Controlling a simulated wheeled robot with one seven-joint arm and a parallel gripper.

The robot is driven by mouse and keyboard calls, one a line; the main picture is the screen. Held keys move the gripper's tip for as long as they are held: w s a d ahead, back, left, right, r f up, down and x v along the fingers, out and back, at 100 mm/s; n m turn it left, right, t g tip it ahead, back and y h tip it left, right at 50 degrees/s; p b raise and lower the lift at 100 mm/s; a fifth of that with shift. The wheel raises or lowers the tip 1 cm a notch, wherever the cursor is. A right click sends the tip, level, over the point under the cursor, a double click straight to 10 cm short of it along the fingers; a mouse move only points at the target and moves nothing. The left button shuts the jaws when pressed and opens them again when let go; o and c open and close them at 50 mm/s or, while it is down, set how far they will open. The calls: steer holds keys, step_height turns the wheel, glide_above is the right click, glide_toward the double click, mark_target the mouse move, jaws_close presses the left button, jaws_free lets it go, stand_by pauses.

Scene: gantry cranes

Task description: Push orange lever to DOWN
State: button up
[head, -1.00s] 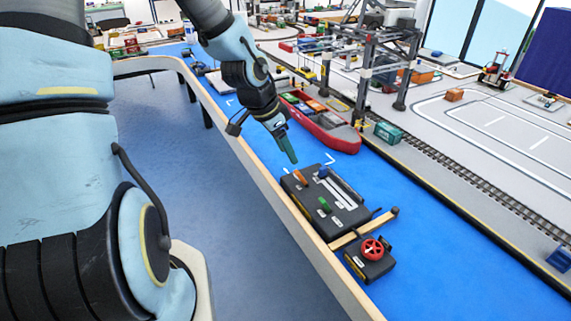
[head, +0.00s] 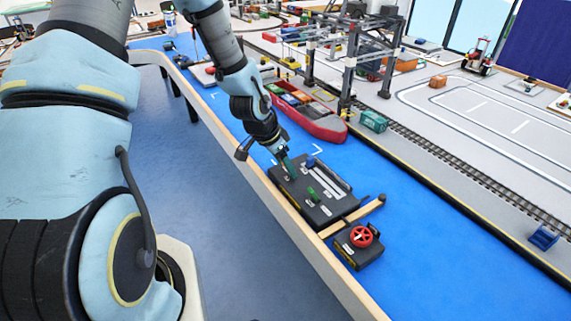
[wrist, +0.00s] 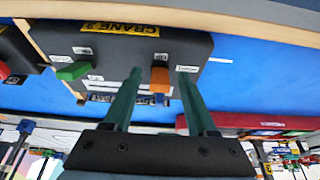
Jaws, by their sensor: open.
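The orange lever (wrist: 159,82) stands on the black control box labelled CRANE 2 (wrist: 195,48) in the wrist view. My gripper (wrist: 161,74) is open, with one green finger on each side of the orange lever. I cannot tell whether either finger touches it. In the head view, my gripper (head: 286,169) is low over the far left part of the control box (head: 325,210) and largely hides the orange lever. Small labels sit near the lever, too small to read surely.
A green lever (head: 313,192) and a blue lever (head: 310,161) stand on the same box. A red ship (head: 318,122) is behind the gripper. The blue surface (head: 420,245) to the right is clear.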

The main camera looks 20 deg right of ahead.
steer(key=shift+c, duration=0.4)
jaws_close()
